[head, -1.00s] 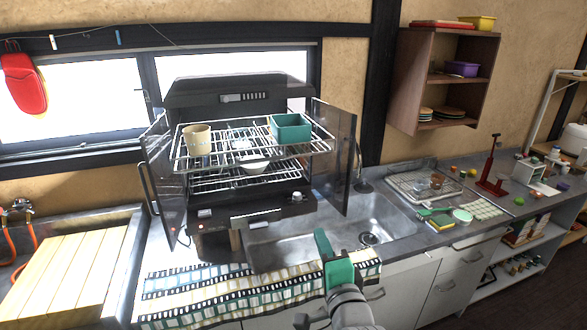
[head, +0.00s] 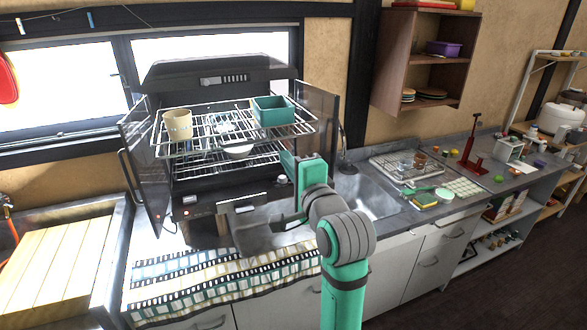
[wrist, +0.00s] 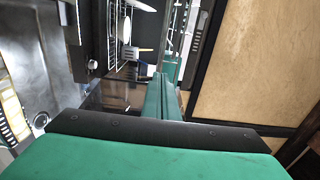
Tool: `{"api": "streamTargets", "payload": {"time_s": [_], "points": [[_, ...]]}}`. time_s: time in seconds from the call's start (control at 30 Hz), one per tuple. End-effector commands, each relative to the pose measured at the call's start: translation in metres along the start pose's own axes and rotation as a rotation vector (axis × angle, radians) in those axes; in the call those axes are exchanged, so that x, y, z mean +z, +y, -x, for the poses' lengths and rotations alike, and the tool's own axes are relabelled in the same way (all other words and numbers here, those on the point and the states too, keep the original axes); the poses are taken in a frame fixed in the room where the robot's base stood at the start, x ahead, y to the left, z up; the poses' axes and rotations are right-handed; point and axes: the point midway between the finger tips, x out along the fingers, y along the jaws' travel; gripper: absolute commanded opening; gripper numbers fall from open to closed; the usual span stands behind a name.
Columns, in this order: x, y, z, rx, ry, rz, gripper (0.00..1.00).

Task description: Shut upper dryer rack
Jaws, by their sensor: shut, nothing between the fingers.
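The dryer (head: 225,75) is a dark cabinet with both glass doors swung open. Its upper rack (head: 200,148) is a wire shelf pulled out past the front, bearing a beige cup (head: 178,124) and a teal tub (head: 273,110). My gripper (head: 288,163) is at the right of the dryer opening, below the upper rack's right end and near the right door (head: 318,115). In the wrist view its fingers (wrist: 160,92) are shut and empty, with rack wires (wrist: 111,35) beyond and to the left. I cannot tell whether it touches the rack.
A lower rack (head: 200,184) sits further in, beneath the upper one. A white bowl (head: 237,151) shows between the racks. The left door (head: 146,175) stands open. The sink (head: 372,195) and counter lie to the right, with a patterned towel (head: 220,280) along the front edge.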

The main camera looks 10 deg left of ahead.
Motion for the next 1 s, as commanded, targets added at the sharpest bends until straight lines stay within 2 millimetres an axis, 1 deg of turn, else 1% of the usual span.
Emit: {"api": "streamTargets", "payload": {"time_s": [0.03, 0.2, 0.4, 0.6, 1.0], "points": [[0.001, 0.0, -0.01, 0.001, -0.002, 0.0, 0.0], [0.0, 0.0, -0.041, 0.001, 0.0, 0.001, 0.0], [0.0, 0.0, -0.066, 0.0, 0.0, 0.001, 0.0], [0.0, 0.0, -0.077, 0.0, 0.001, 0.001, 0.0], [-0.001, 0.0, -0.078, 0.0, 0.002, 0.001, 0.0]]}}
